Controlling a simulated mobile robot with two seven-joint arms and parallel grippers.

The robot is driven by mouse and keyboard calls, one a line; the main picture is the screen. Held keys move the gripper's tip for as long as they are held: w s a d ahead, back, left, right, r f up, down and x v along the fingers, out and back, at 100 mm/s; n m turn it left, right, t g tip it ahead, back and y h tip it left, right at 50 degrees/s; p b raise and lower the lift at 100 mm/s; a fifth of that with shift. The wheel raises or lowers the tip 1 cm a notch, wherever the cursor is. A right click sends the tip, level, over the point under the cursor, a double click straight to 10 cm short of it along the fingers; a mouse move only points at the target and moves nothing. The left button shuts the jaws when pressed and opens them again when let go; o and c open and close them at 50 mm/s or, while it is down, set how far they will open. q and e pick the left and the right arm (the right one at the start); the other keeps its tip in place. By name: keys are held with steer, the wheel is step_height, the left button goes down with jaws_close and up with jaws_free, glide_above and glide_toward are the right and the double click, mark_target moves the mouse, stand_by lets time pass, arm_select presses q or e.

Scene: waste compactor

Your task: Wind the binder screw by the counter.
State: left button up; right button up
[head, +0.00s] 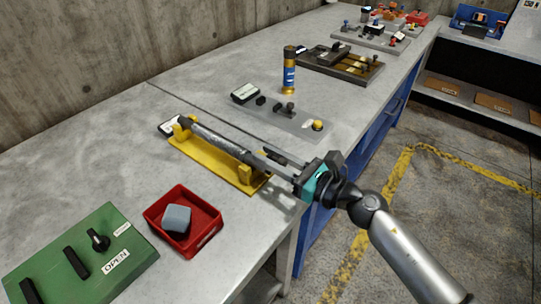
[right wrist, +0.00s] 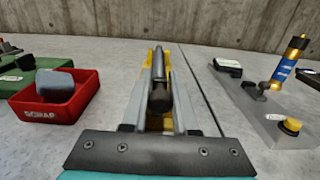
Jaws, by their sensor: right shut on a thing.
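The binder screw (head: 218,138) is a long dark grey rod lying in a yellow cradle (head: 215,167) on the bench. A small box with a white face, perhaps the counter (head: 169,128), sits at its far left end; its reading is too small to make out. My right gripper (head: 262,158) reaches in from the right and is shut on the near end of the screw. In the right wrist view the screw's dark rounded end (right wrist: 161,98) lies between the two long grey fingers, in line with them. My left gripper is not in view.
A red scrap bin (head: 184,222) holding a grey block and a green OPEN panel (head: 82,258) stand at the near left. A grey plate (head: 290,120) with a yellow button and a blue-gold cylinder (head: 289,72) are behind the gripper. Bare bench lies between.

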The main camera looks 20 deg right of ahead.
jaws_close()
steer(key=shift+m, duration=0.3)
steer(key=m, duration=0.1)
steer(key=w+d+m+p, duration=0.1)
steer(key=m, duration=0.2)
steer(key=m+p, duration=0.1)
steer(key=m, duration=0.1)
steer(key=d+f+m, duration=0.1)
steer(key=m, duration=0.1)
steer(key=shift+w+d+p, duration=0.1)
steer(key=shift+w+p, duration=0.25)
steer(key=m, duration=0.1)
steer(key=f+m, duration=0.1)
steer(key=m, duration=0.1)
steer(key=m+p, duration=0.1)
steer(key=shift+w+d+f+m, duration=0.15)
steer(key=shift+w+d+m, duration=0.15)
steer(key=shift+d, duration=0.05)
steer(key=shift+d+f+m+p, duration=0.15)
steer(key=shift+f+m+p, duration=0.2)
steer(key=shift+m, duration=0.85)
steer(key=shift+f+m, duration=0.5)
steer(key=shift+m, duration=0.6)
steer(key=shift+f, duration=0.1)
